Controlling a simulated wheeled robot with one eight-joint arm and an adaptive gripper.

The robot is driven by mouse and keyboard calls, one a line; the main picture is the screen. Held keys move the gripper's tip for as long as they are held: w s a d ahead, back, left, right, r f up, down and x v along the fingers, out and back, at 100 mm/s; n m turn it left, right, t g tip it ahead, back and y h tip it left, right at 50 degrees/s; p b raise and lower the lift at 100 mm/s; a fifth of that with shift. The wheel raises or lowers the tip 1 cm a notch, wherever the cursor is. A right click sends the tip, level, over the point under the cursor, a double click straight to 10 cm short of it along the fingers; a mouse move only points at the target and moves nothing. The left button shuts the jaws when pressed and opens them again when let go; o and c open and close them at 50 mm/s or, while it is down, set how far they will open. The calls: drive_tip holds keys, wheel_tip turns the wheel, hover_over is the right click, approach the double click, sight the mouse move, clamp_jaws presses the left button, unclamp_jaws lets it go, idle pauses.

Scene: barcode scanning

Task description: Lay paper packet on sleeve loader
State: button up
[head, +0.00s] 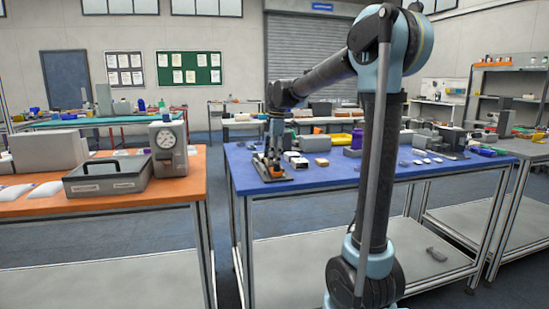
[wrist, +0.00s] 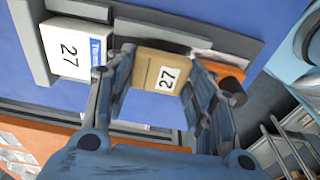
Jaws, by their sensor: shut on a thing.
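A tan packet (wrist: 150,71) with a white "27" label is between the fingers of my gripper (wrist: 163,76) in the wrist view. My gripper is shut on it, one finger at each side. A grey device with raised edges, which looks like the sleeve loader (wrist: 180,31), lies just beyond the packet. An orange part (wrist: 226,71) shows behind the right finger. In the head view my gripper (head: 271,150) points down at the dark grey loader base (head: 262,177) on the blue table's left end. I cannot tell whether the packet touches the loader.
A white box (wrist: 75,48) marked "27" with a blue strip lies by the loader's left end. Small boxes (head: 322,162) stand right of my gripper on the blue table (head: 345,178). An orange table (head: 90,204) with a grey tray (head: 108,187) and dial scale (head: 168,150) stands left, across a gap.

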drive_tip(key=o, duration=1.2)
wheel_tip(320, 180, up, 13)
drive_tip(key=d, duration=0.1)
drive_tip(key=s+d+f+m+t, duration=0.1)
drive_tip(key=s+d+f+m, duration=1.15)
drive_tip(key=s, duration=0.45)
drive_tip(key=s+d+f+m, duration=0.2)
drive_tip(key=s+d+f, duration=0.1)
drive_tip(key=s+f, duration=0.2)
drive_tip(key=s+d+f+m+t+h, duration=0.1)
drive_tip(key=s+d+f+m, duration=0.2)
drive_tip(key=s+f, duration=0.2)
drive_tip(key=s+d+f+m, duration=0.3)
drive_tip(key=s+f, duration=0.2)
drive_tip(key=f, duration=0.5)
drive_tip(key=shift+f+m+t, duration=0.25)
drive_tip(key=shift+f+t, duration=0.05)
